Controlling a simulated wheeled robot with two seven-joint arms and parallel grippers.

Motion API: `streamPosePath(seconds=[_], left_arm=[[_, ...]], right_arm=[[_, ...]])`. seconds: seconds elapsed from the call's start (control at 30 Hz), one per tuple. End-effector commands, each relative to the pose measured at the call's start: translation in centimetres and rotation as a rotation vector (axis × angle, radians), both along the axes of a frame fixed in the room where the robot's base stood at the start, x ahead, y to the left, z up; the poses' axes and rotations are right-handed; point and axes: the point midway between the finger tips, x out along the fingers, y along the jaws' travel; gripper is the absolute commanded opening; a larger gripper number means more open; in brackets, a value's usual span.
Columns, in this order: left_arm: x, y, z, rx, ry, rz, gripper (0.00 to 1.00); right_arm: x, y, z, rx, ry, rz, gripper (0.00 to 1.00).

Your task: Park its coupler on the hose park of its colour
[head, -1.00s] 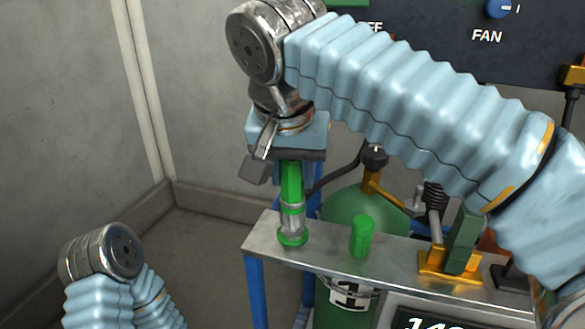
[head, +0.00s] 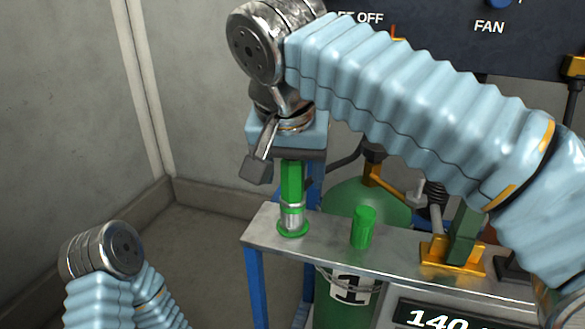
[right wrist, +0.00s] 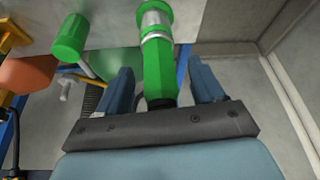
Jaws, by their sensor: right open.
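The green coupler (head: 291,182), with a silver collar, stands upright at the left end of the metal bench. Its lower end meets the green-ringed park (head: 293,230); I cannot see exactly how deep it sits. My right gripper (head: 290,152) is above the bench, around the coupler's upper part. In the right wrist view the green coupler (right wrist: 159,72) lies between the two open blue fingers (right wrist: 163,88), with gaps showing on both sides. The gripper hides the coupler's top in the head view. My left arm shows only its wrist at lower left; its gripper is out of view.
A short green peg (head: 362,227) stands on the bench (head: 330,246) right of the coupler. A gold bracket with a dark green block (head: 464,237) is farther right. A green gas cylinder (head: 350,196) stands behind. The floor to the left is clear.

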Motion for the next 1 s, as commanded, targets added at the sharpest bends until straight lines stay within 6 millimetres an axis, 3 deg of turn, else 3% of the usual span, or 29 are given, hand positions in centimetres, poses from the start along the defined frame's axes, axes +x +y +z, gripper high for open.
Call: streamPosePath(seconds=[0.27, 0.7, 0.83, 1.0], left_arm=[[0.4, 1.0, 0.0, 0.015, -0.007, 0.018, 0.49], [0.0, -0.1, 4.2, -0.001, 0.0, -0.001, 0.49], [0.0, -0.1, 4.9, -0.003, 0.0, -0.004, 0.49], [0.0, -0.2, 5.2, -0.003, 0.001, -0.005, 0.49]], right_arm=[[0.0, 0.0, 0.0, -0.001, 0.001, 0.0, 0.67], [-3.9, 0.7, 10.1, 0.001, -0.001, 0.002, 0.67], [-4.7, 0.8, 11.9, 0.001, 0.0, 0.001, 0.67], [-5.2, 0.9, 12.7, 0.0, 0.0, 0.001, 0.67]])
